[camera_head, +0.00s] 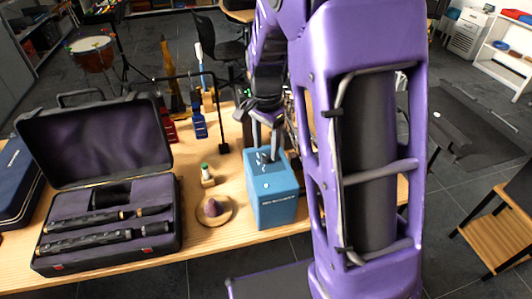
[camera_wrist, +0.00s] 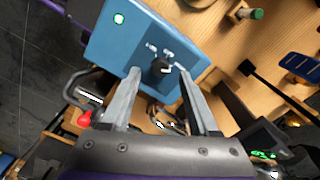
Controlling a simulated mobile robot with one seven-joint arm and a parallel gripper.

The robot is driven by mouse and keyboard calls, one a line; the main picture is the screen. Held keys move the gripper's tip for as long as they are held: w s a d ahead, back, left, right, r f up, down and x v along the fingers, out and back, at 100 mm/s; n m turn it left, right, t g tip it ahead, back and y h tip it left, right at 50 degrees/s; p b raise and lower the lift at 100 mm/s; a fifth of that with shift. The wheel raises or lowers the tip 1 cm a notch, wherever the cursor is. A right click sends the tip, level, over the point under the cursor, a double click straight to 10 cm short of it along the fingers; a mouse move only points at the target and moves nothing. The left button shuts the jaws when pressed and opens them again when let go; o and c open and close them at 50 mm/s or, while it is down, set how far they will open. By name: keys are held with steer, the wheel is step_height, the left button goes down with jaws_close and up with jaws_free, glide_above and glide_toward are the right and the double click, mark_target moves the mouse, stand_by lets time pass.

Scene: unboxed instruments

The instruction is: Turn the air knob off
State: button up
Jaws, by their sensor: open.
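A blue box (camera_head: 272,195) stands upright on the wooden table, with a small dark knob (camera_head: 264,157) on its top face. In the wrist view the black knob (camera_wrist: 160,66) has pale marks beside it, too small to read. My gripper (camera_head: 264,143) is over the box's top at the knob. In the wrist view my gripper (camera_wrist: 157,69) is open, with one finger on each side of the knob. I cannot tell whether either finger touches it.
An open black case (camera_head: 108,222) with dark instrument parts lies to the left. My arm hides the right side.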

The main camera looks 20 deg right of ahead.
mark_target(266, 159)
steer(key=shift+f, duration=1.3)
jaws_close()
